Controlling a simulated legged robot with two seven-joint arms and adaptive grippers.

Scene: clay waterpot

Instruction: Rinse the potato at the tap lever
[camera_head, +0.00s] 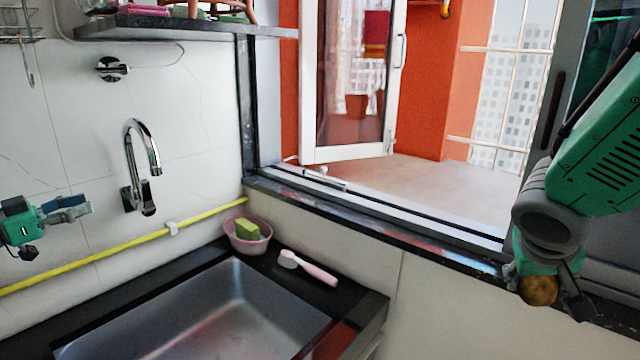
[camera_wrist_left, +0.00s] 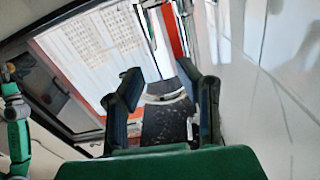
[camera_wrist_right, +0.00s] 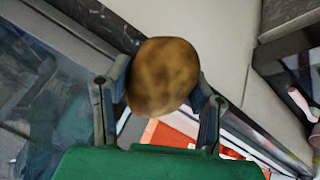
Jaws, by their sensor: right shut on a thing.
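The brown potato (camera_head: 538,291) is at the far right in the head view, and it also shows large in the right wrist view (camera_wrist_right: 162,76). My right gripper (camera_head: 546,283) is shut on it, one finger on each side, held up near the window frame. The chrome tap (camera_head: 142,148) with its curved spout and lever (camera_head: 147,200) is on the white wall at left, above the sink. My left gripper (camera_head: 82,207) is left of the tap and apart from it. In the left wrist view its fingers (camera_wrist_left: 166,88) are spread with nothing between them.
The steel sink (camera_head: 190,325) lies below the tap. A pink bowl (camera_head: 240,246) with a green sponge (camera_head: 247,229) and a pink-handled brush (camera_head: 308,268) sit on its dark rim. A yellow pipe (camera_head: 110,251) runs along the wall. A shelf (camera_head: 185,27) is above, and an open window (camera_head: 350,80) stands behind.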

